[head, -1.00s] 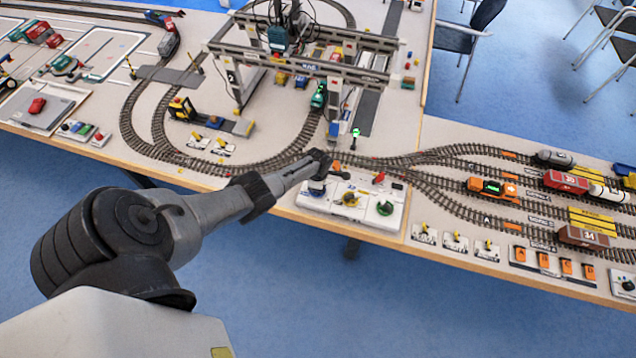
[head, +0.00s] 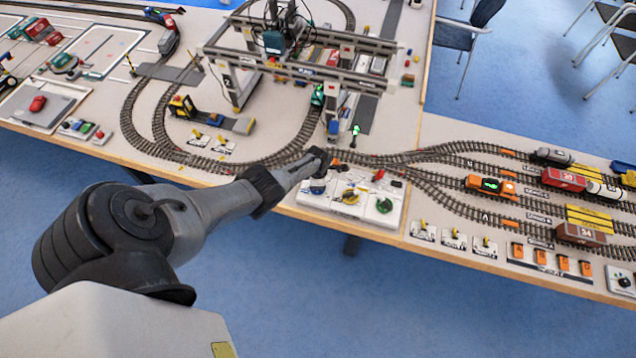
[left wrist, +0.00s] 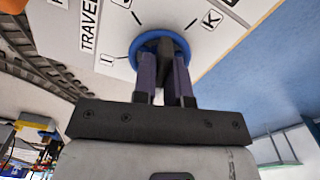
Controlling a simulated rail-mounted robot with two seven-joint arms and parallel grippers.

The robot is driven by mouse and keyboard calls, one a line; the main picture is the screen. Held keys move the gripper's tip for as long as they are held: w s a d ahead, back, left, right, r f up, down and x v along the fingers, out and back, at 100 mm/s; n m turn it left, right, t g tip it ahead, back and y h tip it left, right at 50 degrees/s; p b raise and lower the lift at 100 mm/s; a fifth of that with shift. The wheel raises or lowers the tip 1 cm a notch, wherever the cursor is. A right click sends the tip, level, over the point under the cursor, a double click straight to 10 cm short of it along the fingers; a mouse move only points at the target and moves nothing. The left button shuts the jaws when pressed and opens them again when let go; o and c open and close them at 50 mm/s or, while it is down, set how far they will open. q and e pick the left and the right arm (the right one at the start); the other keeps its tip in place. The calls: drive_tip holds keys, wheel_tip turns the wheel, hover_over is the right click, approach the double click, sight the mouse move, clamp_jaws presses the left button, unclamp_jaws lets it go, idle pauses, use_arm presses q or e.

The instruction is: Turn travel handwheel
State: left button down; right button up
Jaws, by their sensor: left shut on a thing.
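The control panel (head: 335,213) lies at the table's front edge and carries a blue handwheel (head: 316,187), a yellow one (head: 350,197) and a green one (head: 384,206). In the left wrist view the blue handwheel (left wrist: 137,42) sits beside the printed word TRAVEL. My left gripper (head: 322,158) reaches in from the left above this wheel. In the left wrist view its fingers (left wrist: 166,55) are shut on the dark middle part of the blue handwheel and hide part of it. The gantry crane (head: 300,68) spans the track behind the panel. My right gripper is not in view.
Curved tracks (head: 240,165) run close behind the panel. A signal (head: 355,134) with a green light stands behind it. Levers (head: 452,236) and wagons (head: 566,180) are to the right. Blue floor lies open in front of the table.

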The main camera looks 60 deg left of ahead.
use_arm(q)
drive_tip(key=c, duration=1.2)
unclamp_jaws()
drive_tip(key=shift+o, duration=0.2)
drive_tip(key=shift+r, duration=0.15)
wheel_tip(320, 180, up, 14)
drive_tip(key=p, duration=0.7)
drive_tip(key=shift+f, duration=0.2)
